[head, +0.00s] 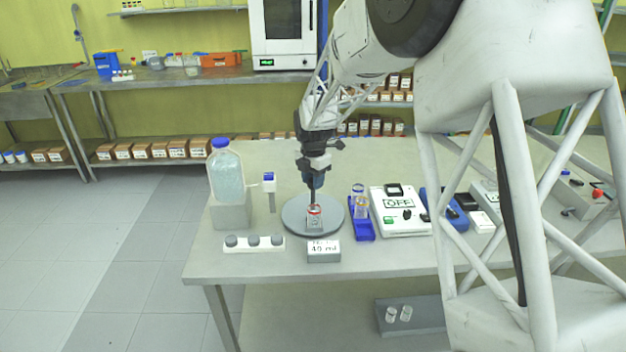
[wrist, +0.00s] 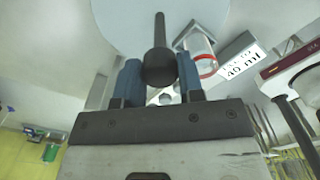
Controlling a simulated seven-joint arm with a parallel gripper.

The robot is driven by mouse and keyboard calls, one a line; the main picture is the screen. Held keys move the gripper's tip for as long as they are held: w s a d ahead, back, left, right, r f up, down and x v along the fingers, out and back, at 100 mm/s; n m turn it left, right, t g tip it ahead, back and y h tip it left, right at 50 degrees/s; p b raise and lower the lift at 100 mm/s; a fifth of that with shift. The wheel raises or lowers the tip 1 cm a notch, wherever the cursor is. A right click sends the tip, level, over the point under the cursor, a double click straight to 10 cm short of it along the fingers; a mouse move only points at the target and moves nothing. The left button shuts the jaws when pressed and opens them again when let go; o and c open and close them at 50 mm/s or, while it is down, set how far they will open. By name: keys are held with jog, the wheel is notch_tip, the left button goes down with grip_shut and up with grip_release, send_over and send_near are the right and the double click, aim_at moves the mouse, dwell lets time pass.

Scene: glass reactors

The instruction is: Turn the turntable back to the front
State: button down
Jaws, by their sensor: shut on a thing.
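The turntable (head: 295,224) is a round grey disc on the bench. A small glass vessel with a red ring (head: 316,220) stands at its front, behind the label block (head: 323,251) reading 40 ml. My gripper (head: 314,187) reaches down over the disc. In the wrist view my gripper (wrist: 159,80) has its blue fingers shut on the dark ball knob (wrist: 159,63) of a thin dark rod. The disc (wrist: 125,20) lies beyond it, with the red-ringed glass (wrist: 200,60) to the right of the knob. The rod's foot is hard to make out.
A large blue-capped bottle (head: 226,172) on a grey block and a white rack (head: 254,244) with dark caps stand left. A blue tray (head: 361,226) with glassware and a white OFF device (head: 399,212) stand close on the right.

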dwell(0.4)
jog(key=c, duration=0.7)
grip_release()
jog(key=shift+c, duration=0.2)
jog(key=shift+r, duration=3.95)
